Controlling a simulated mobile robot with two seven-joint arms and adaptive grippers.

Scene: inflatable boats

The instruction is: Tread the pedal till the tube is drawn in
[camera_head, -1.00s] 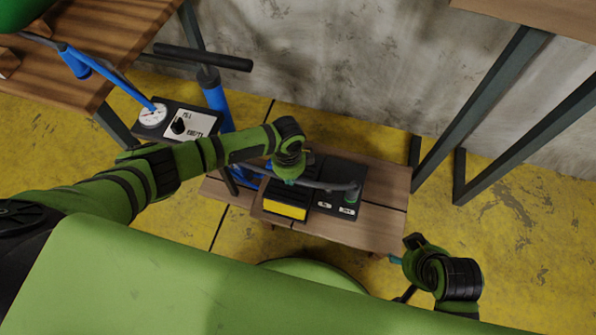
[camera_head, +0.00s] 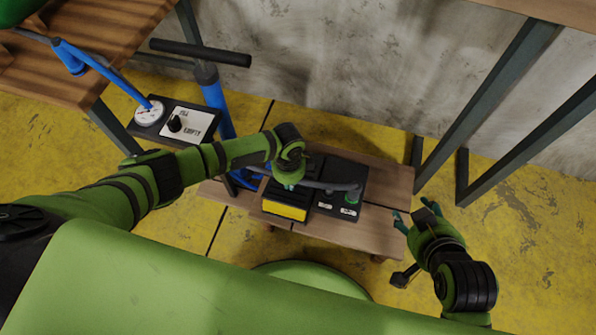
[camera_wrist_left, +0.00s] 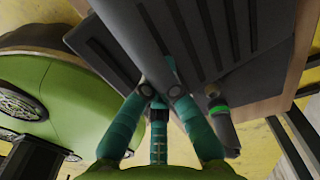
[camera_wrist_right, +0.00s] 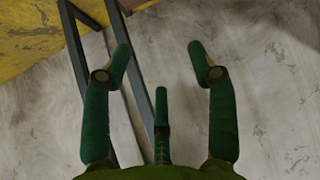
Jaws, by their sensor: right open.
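The black ribbed pedal (camera_head: 286,210) with a yellow front sits on a low wooden bench. It also shows close up in the left wrist view (camera_wrist_left: 221,30). My left gripper (camera_head: 290,184) is over the pedal, its fingers drawn together and pointing down at it; whether the tips touch it is hidden. A grey tube (camera_head: 328,186) runs rightward from beside my left gripper to a green ring (camera_head: 352,198) on the black base. The ring also shows in the left wrist view (camera_wrist_left: 219,110). My right gripper (camera_head: 402,220) is open and empty, right of the bench; its spread fingers show in the right wrist view (camera_wrist_right: 162,60).
A gauge (camera_head: 149,112) and a black-knobbed selector panel (camera_head: 187,124), one label reading EMPTY, stand behind left. A blue pump (camera_head: 213,97) with a black T-handle is near them. A wooden table (camera_head: 85,45) is back left. Dark table legs (camera_head: 480,120) stand right.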

